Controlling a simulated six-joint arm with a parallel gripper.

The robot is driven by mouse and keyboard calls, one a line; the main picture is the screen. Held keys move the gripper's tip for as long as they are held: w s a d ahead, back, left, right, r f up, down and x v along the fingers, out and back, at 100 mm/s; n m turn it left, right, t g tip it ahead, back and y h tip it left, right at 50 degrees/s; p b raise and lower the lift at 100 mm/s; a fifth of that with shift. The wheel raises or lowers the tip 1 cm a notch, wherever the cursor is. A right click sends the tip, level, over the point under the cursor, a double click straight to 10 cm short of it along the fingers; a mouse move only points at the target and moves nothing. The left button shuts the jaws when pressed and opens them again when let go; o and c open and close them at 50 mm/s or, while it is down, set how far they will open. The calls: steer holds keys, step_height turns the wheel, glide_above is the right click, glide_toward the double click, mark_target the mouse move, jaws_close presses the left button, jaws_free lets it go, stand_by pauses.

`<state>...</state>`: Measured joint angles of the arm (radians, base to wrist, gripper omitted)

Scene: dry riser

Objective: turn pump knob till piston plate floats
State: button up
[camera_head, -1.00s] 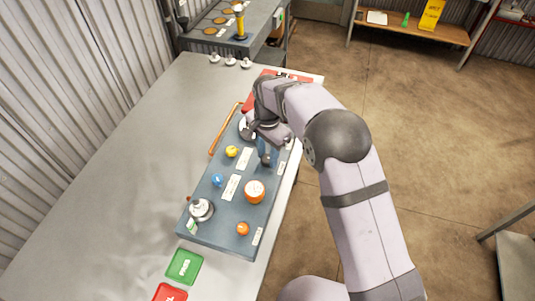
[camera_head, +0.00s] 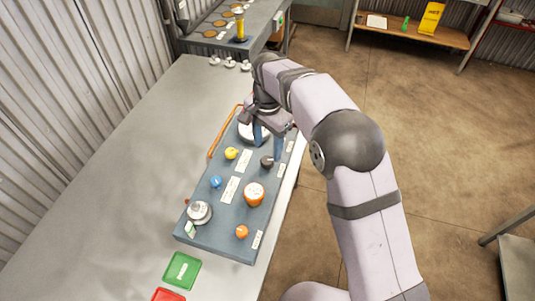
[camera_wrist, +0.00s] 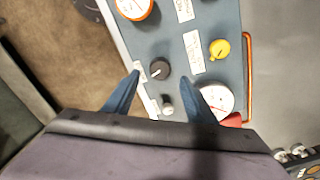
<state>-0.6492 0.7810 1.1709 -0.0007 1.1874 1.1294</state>
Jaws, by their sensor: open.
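The blue-grey panel (camera_head: 203,231) lies on the bench with several knobs and dials. A black knob (camera_head: 266,161) with a pale pointer line sits near its right edge; it also shows in the wrist view (camera_wrist: 160,70). My gripper (camera_head: 268,147) is open above the panel's far part. In the wrist view its blue fingers (camera_wrist: 163,84) are spread, with the black knob between and just beyond the tips; I cannot tell contact. A small grey-topped knob (camera_wrist: 167,105) stands between the fingers. A round silver piece (camera_head: 199,212) is at the near left. The panel labels are unreadable, and I cannot identify the piston plate.
A yellow knob (camera_head: 231,153), a blue knob (camera_head: 215,182), an orange-rimmed dial (camera_head: 254,194) and an orange knob (camera_head: 242,232) share the panel. A white dial (camera_wrist: 216,101) is beside the right finger. An orange rail (camera_head: 222,133) edges the panel. The bench's left is clear.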

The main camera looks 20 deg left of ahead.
steer(key=shift+r, duration=1.05)
steer(key=shift+w+d, duration=0.1)
steer(key=shift+d, duration=0.25)
steer(key=s+d+n, duration=0.2)
steer(key=s+d, duration=0.1)
steer(key=d, duration=0.7)
steer(key=s+d+n, duration=0.1)
steer(key=s+d, duration=0.2)
steer(key=d, duration=0.8)
steer(key=s+d+f+n, duration=0.2)
steer(key=s+d+f, duration=0.2)
steer(key=s+d, duration=0.6)
steer(key=s, duration=0.4)
steer(key=shift+s+d+n, duration=0.15)
steer(key=shift+n, duration=0.15)
